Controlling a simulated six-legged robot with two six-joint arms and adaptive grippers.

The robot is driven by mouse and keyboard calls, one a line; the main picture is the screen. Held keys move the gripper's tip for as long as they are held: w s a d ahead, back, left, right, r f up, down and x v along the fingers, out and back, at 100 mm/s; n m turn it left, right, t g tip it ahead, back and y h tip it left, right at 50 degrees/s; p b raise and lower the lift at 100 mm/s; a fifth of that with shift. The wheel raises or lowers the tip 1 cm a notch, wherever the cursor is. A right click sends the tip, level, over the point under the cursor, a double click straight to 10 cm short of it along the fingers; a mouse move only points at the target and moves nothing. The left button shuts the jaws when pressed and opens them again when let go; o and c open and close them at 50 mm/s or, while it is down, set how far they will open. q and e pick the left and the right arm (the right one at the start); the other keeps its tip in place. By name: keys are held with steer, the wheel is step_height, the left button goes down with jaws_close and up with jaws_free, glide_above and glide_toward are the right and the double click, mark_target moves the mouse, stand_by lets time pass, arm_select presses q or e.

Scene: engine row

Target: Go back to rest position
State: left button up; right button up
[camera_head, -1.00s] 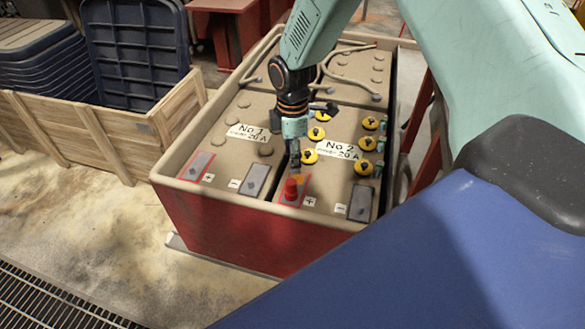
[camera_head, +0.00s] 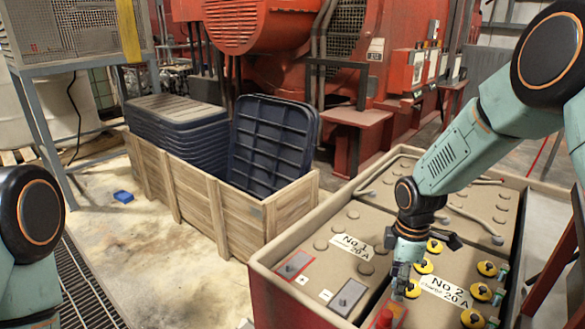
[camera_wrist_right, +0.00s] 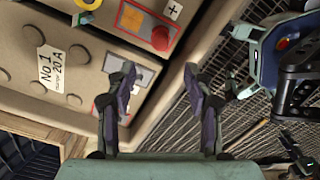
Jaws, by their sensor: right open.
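My right gripper (camera_head: 401,282) hangs over the battery box in the head view, just above and beyond the red knob (camera_head: 385,318) by the No 2 label. In the right wrist view the fingers of my right gripper (camera_wrist_right: 160,80) are spread with nothing between them. The red knob (camera_wrist_right: 160,38) sits apart from the fingertips there. My left arm (camera_head: 35,235) shows at the left edge of the head view; its gripper is not seen.
The battery box (camera_head: 262,268) has a raised rim and yellow caps (camera_head: 471,318). A wooden crate (camera_head: 225,220) with dark blue lids (camera_head: 270,145) stands to its left. A small blue object (camera_head: 123,196) lies on the open floor. Red machinery (camera_head: 360,30) fills the back.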

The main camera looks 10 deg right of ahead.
steer(key=s+a+f+m+t, duration=0.1)
steer(key=a+m, duration=0.1)
steer(key=m, duration=0.1)
steer(key=s+a+f+m+t+p, duration=0.1)
steer(key=s+a+f+m, duration=0.1)
steer(key=m, duration=0.1)
steer(key=s+a+f+m+t+p, duration=0.1)
steer(key=s+a+f+m, duration=0.1)
steer(key=m, duration=0.2)
steer(key=shift+f+t+y, duration=0.25)
steer(key=shift+t+y, duration=0.15)
steer(key=s+a+f+m+g+p, duration=0.1)
steer(key=s+p, duration=0.4)
steer(key=s, duration=2.1)
steer(key=a+m+g, duration=0.1)
steer(key=m+g, duration=0.1)
steer(key=shift+s+f+m+g+h, duration=0.3)
steer(key=shift+s+g+h, duration=0.05)
steer(key=shift+g+h, duration=0.05)
steer(key=shift+a, duration=0.1)
